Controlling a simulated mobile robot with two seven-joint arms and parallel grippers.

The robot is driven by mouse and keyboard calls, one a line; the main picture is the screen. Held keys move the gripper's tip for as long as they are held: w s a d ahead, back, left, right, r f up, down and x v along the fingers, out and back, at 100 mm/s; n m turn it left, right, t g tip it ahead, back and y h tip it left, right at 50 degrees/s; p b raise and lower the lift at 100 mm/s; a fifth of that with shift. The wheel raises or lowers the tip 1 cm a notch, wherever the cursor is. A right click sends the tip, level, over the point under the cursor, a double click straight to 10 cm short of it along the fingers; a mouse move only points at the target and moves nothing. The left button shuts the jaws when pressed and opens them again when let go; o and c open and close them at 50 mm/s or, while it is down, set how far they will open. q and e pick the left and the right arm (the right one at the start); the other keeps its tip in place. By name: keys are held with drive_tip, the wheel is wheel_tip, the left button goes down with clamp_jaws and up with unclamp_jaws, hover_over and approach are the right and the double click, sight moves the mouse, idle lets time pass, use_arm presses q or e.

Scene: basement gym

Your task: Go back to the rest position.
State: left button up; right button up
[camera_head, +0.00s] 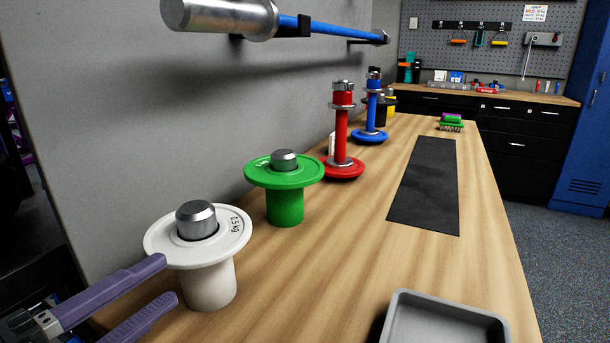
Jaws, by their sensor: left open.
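My left gripper (167,279) comes in at the lower left with two purple fingers spread apart and nothing between them. Its upper fingertip appears close to the rim of a white plate marked 0.5 kg (160,239). I cannot tell whether they touch. The plate lies flat on a white stand (211,288) with a grey metal peg (196,219) through its middle. My right gripper is not in view.
On the wooden bench (340,255), a green plate on a stand (285,178), a red stand (342,135) and a blue stand (371,110) line the wall. A grey tray (445,318) and black mat (425,185) lie right. A barbell (300,25) hangs above.

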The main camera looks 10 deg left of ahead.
use_arm(q)
drive_tip(key=s+r+n+g+y+p, duration=0.35)
drive_tip(key=s+n+g+p, duration=0.3)
drive_tip(key=s+n, duration=0.3)
drive_tip(key=s+r+n+g+y+p, duration=0.3)
drive_tip(key=s+r+n+g+p, duration=0.25)
drive_tip(key=s+n+p, duration=0.35)
wheel_tip(320, 180, up, 35)
drive_tip(key=n+p, duration=0.1)
drive_tip(key=p, duration=3.2)
drive_tip(key=shift+w+a+f, duration=0.2)
drive_tip(key=shift+w+a, duration=0.05)
drive_tip(key=shift+w, duration=0.15)
